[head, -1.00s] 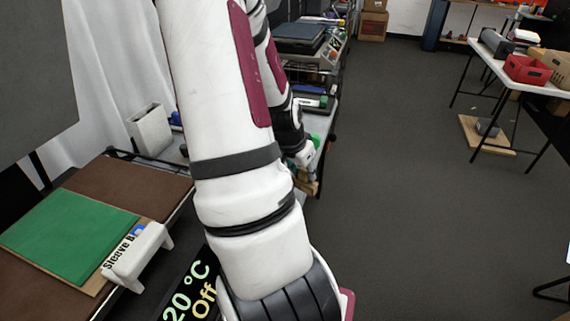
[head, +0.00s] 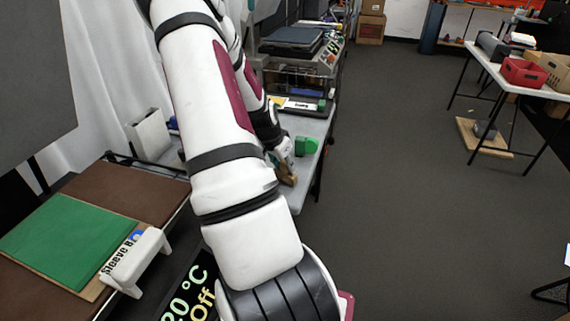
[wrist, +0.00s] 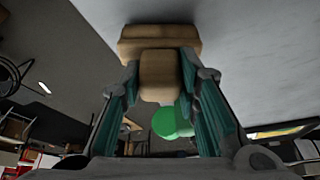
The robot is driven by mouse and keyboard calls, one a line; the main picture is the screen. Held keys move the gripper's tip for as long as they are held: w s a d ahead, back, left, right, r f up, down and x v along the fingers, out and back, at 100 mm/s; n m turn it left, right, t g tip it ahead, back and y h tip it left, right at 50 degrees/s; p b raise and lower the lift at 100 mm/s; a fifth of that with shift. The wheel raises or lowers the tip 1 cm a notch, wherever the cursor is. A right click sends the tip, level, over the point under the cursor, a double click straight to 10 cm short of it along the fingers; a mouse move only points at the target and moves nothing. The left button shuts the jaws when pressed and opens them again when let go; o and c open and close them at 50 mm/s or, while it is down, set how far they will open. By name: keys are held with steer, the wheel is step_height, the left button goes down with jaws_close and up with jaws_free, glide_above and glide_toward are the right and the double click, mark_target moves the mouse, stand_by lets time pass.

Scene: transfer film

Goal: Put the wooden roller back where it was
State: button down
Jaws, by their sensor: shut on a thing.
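The wooden roller shows in the wrist view as two tan blocky parts (wrist: 160,75) between the teal-padded fingers of my gripper (wrist: 159,68). The fingers are shut on it. In the head view the roller (head: 289,179) is a small brown piece below my gripper (head: 281,160), over the near right part of the grey bench (head: 316,128). I cannot tell whether it touches the bench top. My arm hides much of the bench and part of the gripper.
A green object (head: 306,146) stands on the bench just beyond the roller; it also shows in the wrist view (wrist: 168,122). A labelled tray (head: 296,104) and machines lie farther back. Open floor lies right of the bench.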

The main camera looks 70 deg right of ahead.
steer(key=shift+f, duration=0.2)
steer(key=c, duration=1.2)
jaws_free()
steer(key=shift+r, duration=0.1)
